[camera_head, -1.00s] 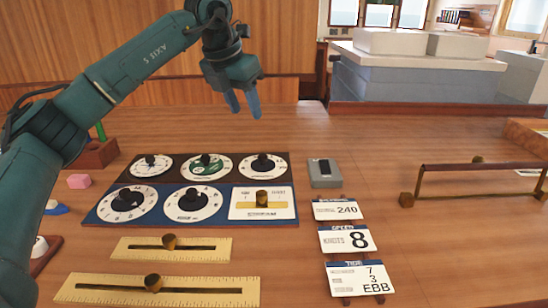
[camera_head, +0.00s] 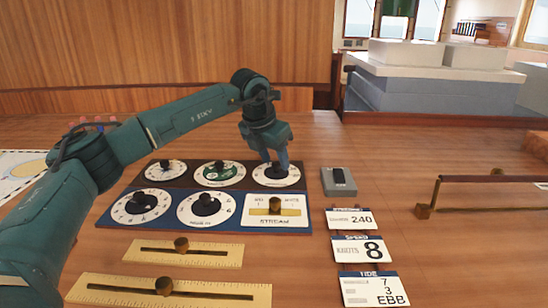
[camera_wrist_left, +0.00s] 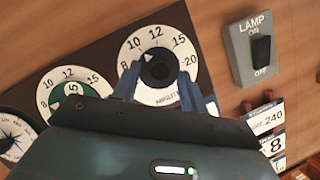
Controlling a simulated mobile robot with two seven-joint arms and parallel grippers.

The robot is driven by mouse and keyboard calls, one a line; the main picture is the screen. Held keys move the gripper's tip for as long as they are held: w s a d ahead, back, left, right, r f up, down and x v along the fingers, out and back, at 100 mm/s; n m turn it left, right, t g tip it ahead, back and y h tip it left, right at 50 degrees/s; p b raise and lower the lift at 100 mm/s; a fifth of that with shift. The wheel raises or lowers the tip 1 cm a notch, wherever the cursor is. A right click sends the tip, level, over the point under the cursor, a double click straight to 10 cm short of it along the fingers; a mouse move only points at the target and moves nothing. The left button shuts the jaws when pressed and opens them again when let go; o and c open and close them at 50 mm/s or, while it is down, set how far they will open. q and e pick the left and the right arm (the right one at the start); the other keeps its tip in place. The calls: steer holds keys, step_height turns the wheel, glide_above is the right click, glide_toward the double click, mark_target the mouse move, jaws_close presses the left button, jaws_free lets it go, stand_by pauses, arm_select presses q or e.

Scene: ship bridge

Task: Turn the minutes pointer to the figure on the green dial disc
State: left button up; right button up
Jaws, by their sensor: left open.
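The minutes dial (camera_head: 276,178) is a white disc at the right of the back row, with a black knob in its middle. In the left wrist view its knob (camera_wrist_left: 156,70) carries a white pointer mark aimed up-left, about at 10. My left gripper (camera_wrist_left: 168,90) is open over this dial, its fingers on either side of the knob's near part; I cannot tell whether they touch it. The green dial disc (camera_head: 220,173) is in the middle of the same row. In the wrist view the green disc (camera_wrist_left: 73,88) bears a pale figure, perhaps 15, partly hidden.
A grey lamp switch (camera_head: 338,182) stands right of the dials. The blue front panel (camera_head: 172,222) carries two white dials and a slider plate. Two yellow rulers (camera_head: 185,252) lie nearer, cards (camera_head: 350,219) to their right. A rail (camera_head: 490,180) stands at far right.

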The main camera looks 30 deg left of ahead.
arm_select(q)
steer(key=shift+f, duration=0.1)
steer(key=shift+c, duration=0.3)
jaws_close()
